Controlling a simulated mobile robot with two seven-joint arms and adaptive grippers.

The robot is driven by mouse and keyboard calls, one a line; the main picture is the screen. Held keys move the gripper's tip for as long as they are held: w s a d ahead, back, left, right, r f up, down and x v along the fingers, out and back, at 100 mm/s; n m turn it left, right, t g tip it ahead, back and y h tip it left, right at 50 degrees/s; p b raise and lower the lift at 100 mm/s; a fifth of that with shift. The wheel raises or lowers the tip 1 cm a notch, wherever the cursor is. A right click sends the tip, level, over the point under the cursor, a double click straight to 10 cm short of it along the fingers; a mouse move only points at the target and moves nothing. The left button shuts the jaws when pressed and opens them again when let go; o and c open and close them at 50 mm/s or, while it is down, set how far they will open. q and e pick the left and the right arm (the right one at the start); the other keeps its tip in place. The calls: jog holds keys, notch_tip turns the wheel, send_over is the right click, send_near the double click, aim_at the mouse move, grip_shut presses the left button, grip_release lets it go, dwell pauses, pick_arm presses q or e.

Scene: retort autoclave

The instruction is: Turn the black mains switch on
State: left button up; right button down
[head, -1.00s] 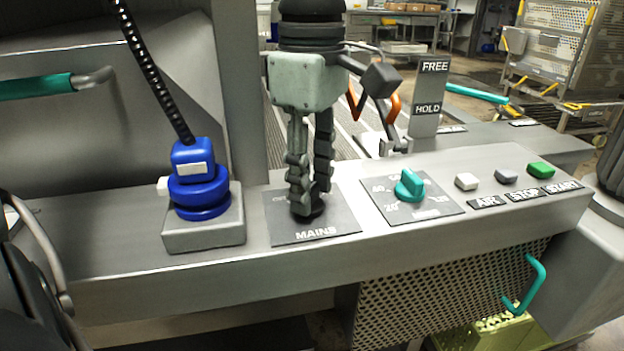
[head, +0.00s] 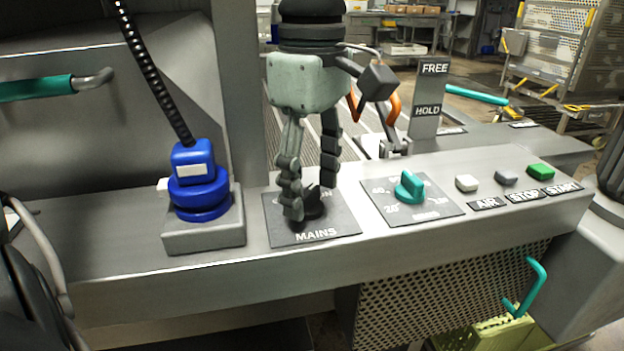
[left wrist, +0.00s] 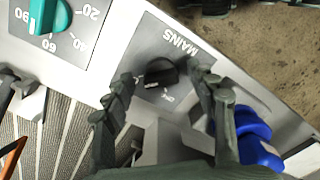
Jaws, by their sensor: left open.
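The black mains switch (head: 314,209) is a round knob on a dark plate (head: 287,237) lettered MAINS, on the sloping grey panel. ON shows at its upper right in the head view. My left gripper (head: 311,198) points down over the plate, open, with one finger in front and to the left of the knob and the other behind and to the right. In the left wrist view the knob (left wrist: 161,73) lies between the spread fingers (left wrist: 163,78), with gaps visible. Which mark the knob points to is unclear. My right gripper is not in view.
A blue plug (head: 198,185) with a black cable stands left of the switch. A teal dial (head: 409,187) sits to the right, then white, grey and green buttons (head: 540,171). A FREE/HOLD plate (head: 427,98) and a lever stand behind the dial.

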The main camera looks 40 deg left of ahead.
aim_at(312, 193)
pick_arm(q)
notch_tip(312, 193, up, 12)
dwell(0.6)
dwell(0.5)
